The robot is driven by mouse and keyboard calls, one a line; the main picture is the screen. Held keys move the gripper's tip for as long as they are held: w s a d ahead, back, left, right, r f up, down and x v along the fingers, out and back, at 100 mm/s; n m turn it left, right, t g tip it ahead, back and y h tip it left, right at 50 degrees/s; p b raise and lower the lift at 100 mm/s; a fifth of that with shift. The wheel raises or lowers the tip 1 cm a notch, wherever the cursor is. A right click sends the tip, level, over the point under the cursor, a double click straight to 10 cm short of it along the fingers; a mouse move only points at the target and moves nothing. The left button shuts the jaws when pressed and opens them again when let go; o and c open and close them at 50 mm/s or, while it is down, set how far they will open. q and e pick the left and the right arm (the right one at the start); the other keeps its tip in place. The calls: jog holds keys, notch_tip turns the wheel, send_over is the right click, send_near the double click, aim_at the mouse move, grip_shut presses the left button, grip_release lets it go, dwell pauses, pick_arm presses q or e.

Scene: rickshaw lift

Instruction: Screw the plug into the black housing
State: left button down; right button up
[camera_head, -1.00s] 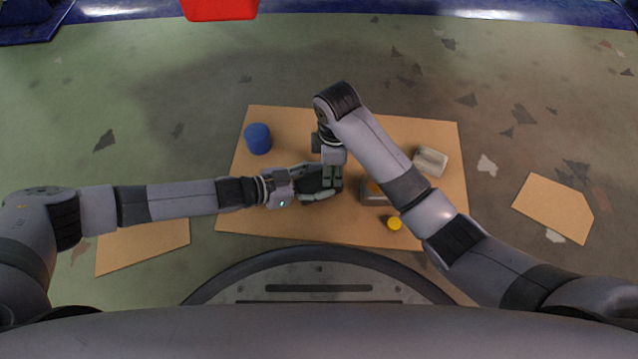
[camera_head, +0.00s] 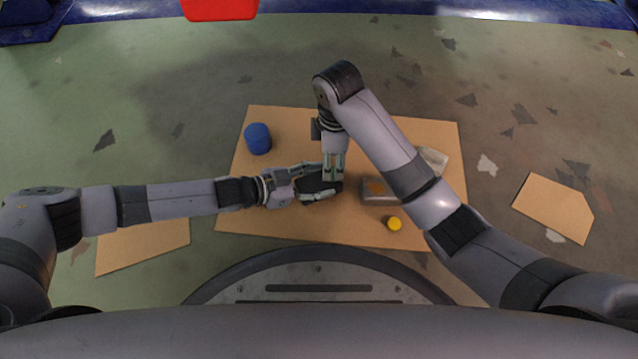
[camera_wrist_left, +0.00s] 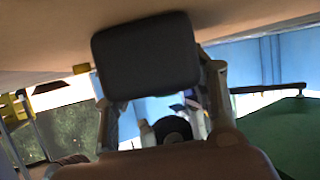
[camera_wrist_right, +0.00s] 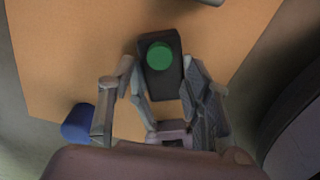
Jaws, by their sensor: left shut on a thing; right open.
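The black housing (camera_head: 317,184) is near the middle of the brown board. My left gripper (camera_wrist_left: 160,85) is shut on it, with a finger on either side in the left wrist view. The housing (camera_wrist_right: 152,84) also shows in the right wrist view. The round green plug (camera_wrist_right: 160,55) sits at the upper face of the housing there; how deep it sits I cannot tell. My right gripper (camera_head: 333,170) is open above the housing, its fingers pointing down. In the right wrist view its fingers are spread and the plug is apart from them.
A blue cylinder (camera_head: 258,139) stands at the board's back left. A grey box with an orange top (camera_head: 379,190) and a yellow cap (camera_head: 394,223) are right of the housing. A pale tray (camera_head: 434,160) is partly hidden by my right arm. The board's front left is clear.

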aim_at(319, 184)
jog(key=shift+r, duration=0.35)
jog(key=shift+c, duration=0.8)
notch_tip(319, 184, up, 3)
jog(key=shift+f, duration=0.1)
jog(key=shift+c, duration=0.5)
jog(key=shift+f, duration=4)
jog(key=shift+c, duration=0.6)
grip_shut()
